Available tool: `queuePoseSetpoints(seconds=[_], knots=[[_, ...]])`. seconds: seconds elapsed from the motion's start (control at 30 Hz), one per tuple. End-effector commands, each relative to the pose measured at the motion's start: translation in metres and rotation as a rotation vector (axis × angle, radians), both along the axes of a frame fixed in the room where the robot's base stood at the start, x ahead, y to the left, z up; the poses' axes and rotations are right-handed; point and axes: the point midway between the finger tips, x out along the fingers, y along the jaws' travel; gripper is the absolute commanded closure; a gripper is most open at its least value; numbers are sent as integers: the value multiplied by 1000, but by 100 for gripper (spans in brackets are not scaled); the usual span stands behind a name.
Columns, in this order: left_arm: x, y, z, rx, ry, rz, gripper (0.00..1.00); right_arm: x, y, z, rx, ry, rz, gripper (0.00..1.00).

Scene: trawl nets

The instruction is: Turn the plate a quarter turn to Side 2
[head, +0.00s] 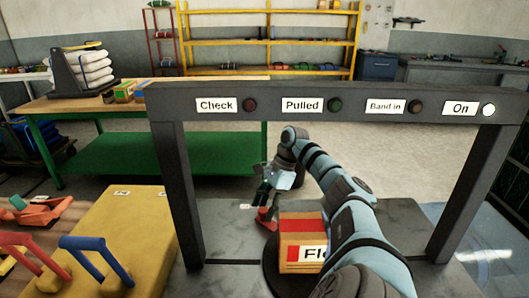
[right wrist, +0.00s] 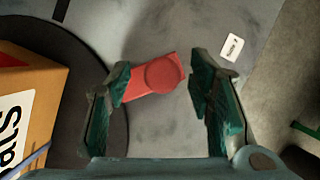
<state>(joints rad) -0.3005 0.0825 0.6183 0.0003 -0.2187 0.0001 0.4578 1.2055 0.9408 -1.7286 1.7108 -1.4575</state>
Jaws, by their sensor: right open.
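The dark round plate (head: 271,262) sits on the grey bench under the frame and carries an orange box (head: 288,254) with a red and white label. In the right wrist view the plate (right wrist: 95,60) is at the left, with part of the box (right wrist: 45,95). A red handle with a round knob (right wrist: 160,74) sticks out from the plate's edge; it also shows in the head view (head: 265,216). My right gripper (right wrist: 160,90) is open above the handle, with one finger on each side of it. Whether it touches the handle is unclear. My left gripper is not in view.
A dark frame (head: 330,98) with labelled lamps spans the bench; the On lamp (head: 488,109) is lit. A small white tag (right wrist: 232,47) lies on the bench beyond the handle. A yellow block (head: 135,225) with coloured levers stands at the left.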

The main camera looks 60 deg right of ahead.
Motion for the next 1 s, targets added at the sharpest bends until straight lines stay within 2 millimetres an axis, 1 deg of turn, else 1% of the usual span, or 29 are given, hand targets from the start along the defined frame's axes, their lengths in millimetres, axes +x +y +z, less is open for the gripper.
queuePoseSetpoints(seconds=[0.2,0.3,0.43,0.67,0.77,0.87,1.0], knots=[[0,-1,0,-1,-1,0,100,-9,-13,42,0,-5,-2,52],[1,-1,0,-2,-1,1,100,-13,-18,58,1,-6,0,52],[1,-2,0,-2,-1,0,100,-15,-21,66,1,-2,1,52],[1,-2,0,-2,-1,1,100,-16,-21,65,0,0,1,52],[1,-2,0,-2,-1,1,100,-14,-19,58,-2,3,3,52],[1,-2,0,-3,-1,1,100,-11,-14,41,-3,5,3,52],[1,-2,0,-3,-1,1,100,-3,-4,11,-2,3,2,52]])
